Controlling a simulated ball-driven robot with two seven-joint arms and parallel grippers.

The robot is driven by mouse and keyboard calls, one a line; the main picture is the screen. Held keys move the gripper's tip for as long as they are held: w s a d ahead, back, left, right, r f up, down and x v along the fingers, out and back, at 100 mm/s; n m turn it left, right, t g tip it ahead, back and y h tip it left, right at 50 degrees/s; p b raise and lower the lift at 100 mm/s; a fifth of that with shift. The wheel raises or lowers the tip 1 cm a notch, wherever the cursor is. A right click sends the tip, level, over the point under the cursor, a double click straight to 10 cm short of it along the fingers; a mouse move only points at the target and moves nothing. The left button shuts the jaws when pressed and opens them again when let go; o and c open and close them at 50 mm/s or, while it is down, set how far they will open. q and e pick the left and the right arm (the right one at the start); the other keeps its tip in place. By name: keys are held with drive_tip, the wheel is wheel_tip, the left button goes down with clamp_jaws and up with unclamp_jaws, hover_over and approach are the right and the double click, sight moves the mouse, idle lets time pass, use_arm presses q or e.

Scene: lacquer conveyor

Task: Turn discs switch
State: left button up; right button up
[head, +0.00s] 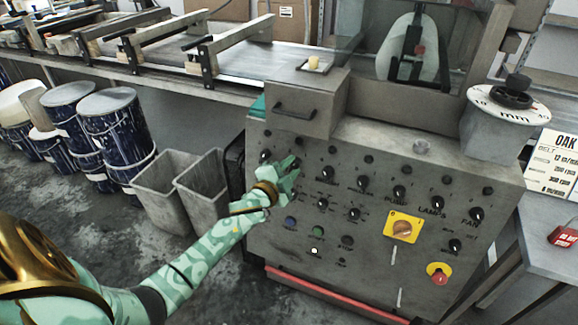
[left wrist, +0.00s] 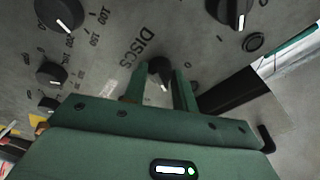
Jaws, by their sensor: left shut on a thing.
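The discs switch (left wrist: 159,72) is a small black knob with a white pointer line, beside the printed label DISCS in the left wrist view. My green left gripper (head: 289,168) reaches the upper left part of the grey control panel (head: 375,275). In the left wrist view the gripper's two fingers (left wrist: 160,84) stand on either side of the switch and are shut on it. The gripper hides the switch in the head view. My right gripper is not in view.
Several other black knobs surround the switch, including one at the upper left (left wrist: 62,14). A yellow-plated rotary switch (head: 402,228) and a red stop button (head: 439,273) sit lower right. Grey bins (head: 203,190) stand left of the panel, below the conveyor (head: 250,65).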

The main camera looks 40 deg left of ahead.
use_arm(q)
drive_tip(key=shift+f+m, duration=0.1)
drive_tip(key=shift+m, duration=0.5)
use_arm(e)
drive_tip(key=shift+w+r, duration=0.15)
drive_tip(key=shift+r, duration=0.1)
use_arm(q)
drive_tip(key=o, duration=1)
drive_tip(key=shift+c, duration=0.2)
drive_tip(key=s+d+r+p, duration=0.1)
drive_tip(key=s+p, duration=0.4)
drive_tip(key=s, duration=1.1)
drive_tip(key=shift+d, duration=0.3)
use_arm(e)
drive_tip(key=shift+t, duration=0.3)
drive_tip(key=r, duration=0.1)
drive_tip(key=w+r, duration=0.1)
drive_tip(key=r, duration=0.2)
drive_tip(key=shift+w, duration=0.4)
use_arm(q)
drive_tip(key=shift+s, duration=0.1)
